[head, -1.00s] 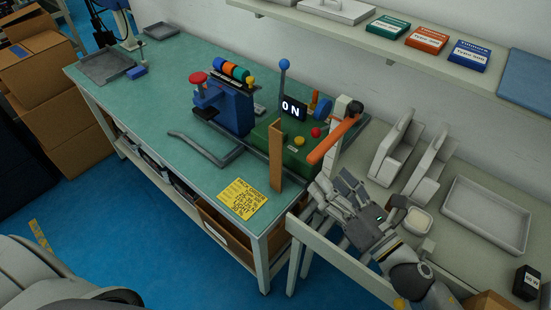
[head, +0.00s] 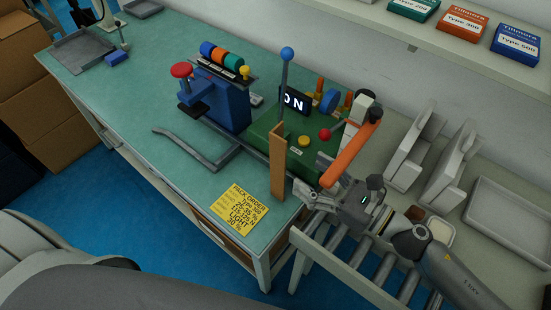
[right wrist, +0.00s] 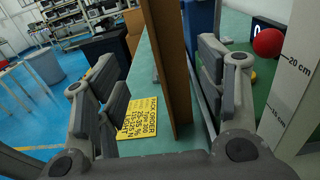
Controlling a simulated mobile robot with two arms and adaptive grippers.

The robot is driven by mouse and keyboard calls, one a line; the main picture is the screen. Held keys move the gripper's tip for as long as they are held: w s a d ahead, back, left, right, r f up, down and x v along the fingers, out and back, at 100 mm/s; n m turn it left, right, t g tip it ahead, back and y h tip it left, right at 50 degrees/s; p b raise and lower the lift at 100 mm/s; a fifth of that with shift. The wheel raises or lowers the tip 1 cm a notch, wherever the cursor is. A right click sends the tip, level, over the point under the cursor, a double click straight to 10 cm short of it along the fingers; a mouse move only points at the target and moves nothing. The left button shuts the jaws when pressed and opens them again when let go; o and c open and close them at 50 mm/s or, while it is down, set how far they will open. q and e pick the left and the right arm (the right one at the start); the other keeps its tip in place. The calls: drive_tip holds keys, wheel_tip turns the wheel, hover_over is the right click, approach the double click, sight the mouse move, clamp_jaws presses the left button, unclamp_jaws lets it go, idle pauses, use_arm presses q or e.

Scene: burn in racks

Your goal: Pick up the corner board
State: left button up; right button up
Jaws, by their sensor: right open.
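The corner board (head: 278,165) is a brown upright strip at the front edge of the teal bench, beside the green machine. In the right wrist view the board (right wrist: 168,62) stands upright between my two fingers, with gaps on both sides. My right gripper (head: 312,180) is open and empty, just right of the board in the head view. Its fingers also show in the right wrist view (right wrist: 162,85). My left gripper is not in view.
A yellow pack order card (head: 239,208) lies on the bench (head: 130,95) left of the board. The green machine (head: 300,155) with an orange arm (head: 351,153) and a blue-knobbed lever (head: 286,75) stands close behind. A roller conveyor (head: 340,258) lies below my right arm.

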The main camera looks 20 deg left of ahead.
sight(276, 163)
wheel_tip(276, 163, down, 6)
drive_tip(key=b, duration=0.6)
drive_tip(key=shift+w+d+p+x, duration=0.15)
drive_tip(key=shift+p+x, duration=0.35)
drive_tip(key=shift+x, duration=1.2)
drive_tip(key=shift+w+p+x, duration=0.25)
drive_tip(key=shift+p+x, duration=0.3)
drive_tip(key=shift+x, duration=1.2)
drive_tip(key=shift+w+d+p+x, duration=0.15)
drive_tip(key=shift+p+x, duration=0.35)
drive_tip(key=shift+x, duration=1.2)
drive_tip(key=shift+w+a+f, duration=0.2)
drive_tip(key=shift+a+f, duration=0.05)
drive_tip(key=shift+a, duration=0.3)
drive_tip(key=shift+c, duration=0.3)
drive_tip(key=c, duration=1.1)
